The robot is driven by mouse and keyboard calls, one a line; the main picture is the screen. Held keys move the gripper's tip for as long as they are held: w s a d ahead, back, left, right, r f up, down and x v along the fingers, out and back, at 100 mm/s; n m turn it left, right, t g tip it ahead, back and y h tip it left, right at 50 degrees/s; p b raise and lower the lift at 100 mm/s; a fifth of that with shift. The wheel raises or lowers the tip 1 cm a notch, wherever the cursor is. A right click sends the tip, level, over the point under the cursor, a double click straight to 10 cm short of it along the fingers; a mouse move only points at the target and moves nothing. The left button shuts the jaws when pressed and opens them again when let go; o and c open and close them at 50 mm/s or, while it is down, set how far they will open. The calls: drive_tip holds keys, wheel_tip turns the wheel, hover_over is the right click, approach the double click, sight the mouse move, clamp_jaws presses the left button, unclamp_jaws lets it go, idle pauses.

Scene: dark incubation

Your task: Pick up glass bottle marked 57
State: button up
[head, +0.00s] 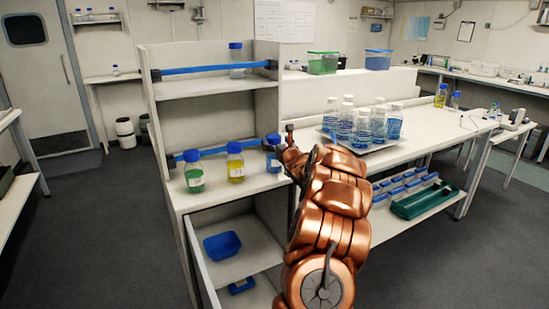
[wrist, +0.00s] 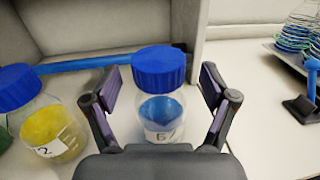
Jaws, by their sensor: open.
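A glass bottle with a blue cap and blue liquid (wrist: 160,108) stands upright between the fingers of my gripper (wrist: 161,88) in the wrist view. The fingers are open, one on each side, with a gap to the bottle. Its white label is partly hidden by the gripper body, and I cannot read the full number. In the head view this bottle (head: 272,157) stands on the shelf unit's counter, with my gripper (head: 289,148) at its right side.
A yellow-liquid bottle (head: 235,163) and a green-liquid bottle (head: 193,172) stand to the left. A blue rail (head: 210,152) runs behind. A tray of several bottles (head: 380,145) is on the bench to the right. A shelf divider (wrist: 192,40) stands close behind the bottle.

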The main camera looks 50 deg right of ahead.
drive_tip(key=shift+x, duration=0.8)
clamp_jaws()
